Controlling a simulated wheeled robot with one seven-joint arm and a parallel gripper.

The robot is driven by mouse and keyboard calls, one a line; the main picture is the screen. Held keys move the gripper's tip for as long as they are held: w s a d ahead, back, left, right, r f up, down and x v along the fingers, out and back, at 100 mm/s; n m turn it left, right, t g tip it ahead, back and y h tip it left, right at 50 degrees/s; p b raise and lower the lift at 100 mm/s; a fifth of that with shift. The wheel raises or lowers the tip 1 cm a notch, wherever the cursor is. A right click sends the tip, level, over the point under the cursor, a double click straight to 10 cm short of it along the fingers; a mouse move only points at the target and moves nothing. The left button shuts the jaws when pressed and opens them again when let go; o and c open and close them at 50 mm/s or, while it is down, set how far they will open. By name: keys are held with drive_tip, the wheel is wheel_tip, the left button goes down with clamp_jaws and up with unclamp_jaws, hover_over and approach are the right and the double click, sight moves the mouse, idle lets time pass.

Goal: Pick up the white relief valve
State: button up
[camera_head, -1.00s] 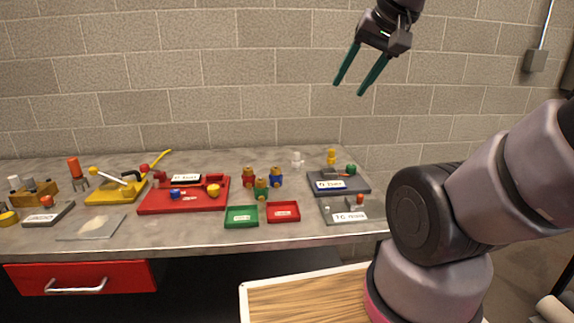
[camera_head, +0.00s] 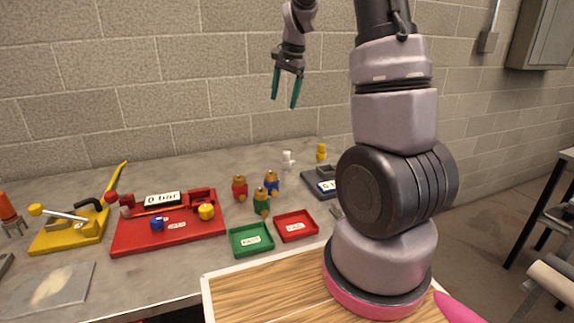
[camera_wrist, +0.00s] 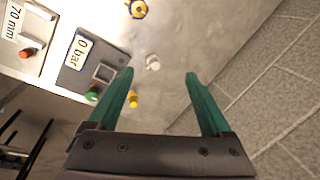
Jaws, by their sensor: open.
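The white relief valve (camera_head: 288,158) stands on the grey counter toward the back, left of a yellow valve (camera_head: 321,152). In the wrist view the white valve (camera_wrist: 153,62) shows small, beyond and between the fingertips. My gripper (camera_head: 284,104) is open and empty, high above the back of the counter and well clear of the valve. Its two green fingers (camera_wrist: 160,75) are spread apart in the wrist view. The yellow valve (camera_wrist: 133,99) shows there by the left finger.
Red, green and blue valves with brass tops (camera_head: 262,200) stand left of the white valve. A green tray (camera_head: 251,239) and a red tray (camera_head: 297,226) lie in front. A dark grey fixture (camera_wrist: 93,66) marked "0 bar" is nearby. A block wall stands behind.

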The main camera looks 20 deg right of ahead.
drive_tip(key=w+d+f+m, duration=0.1)
drive_tip(key=w+f, duration=0.1)
drive_tip(key=f, duration=0.3)
drive_tip(key=w+d+f+g, duration=0.1)
drive_tip(key=w+f, duration=0.2)
drive_tip(key=f, duration=0.2)
drive_tip(key=w+d+f+m+g+h, duration=0.1)
drive_tip(key=w+f, duration=0.2)
drive_tip(key=f, duration=0.2)
drive_tip(key=shift+d+m, duration=0.3)
drive_tip(key=shift+d, duration=0.05)
hover_over(286, 160)
drive_tip(key=w, duration=0.2)
drive_tip(key=f, duration=0.6)
drive_tip(key=shift+s+d, duration=0.25)
drive_tip(key=shift+d, duration=0.15)
drive_tip(key=shift+s+a+f, duration=0.1)
drive_tip(key=shift+f, duration=2.9)
clamp_jaws()
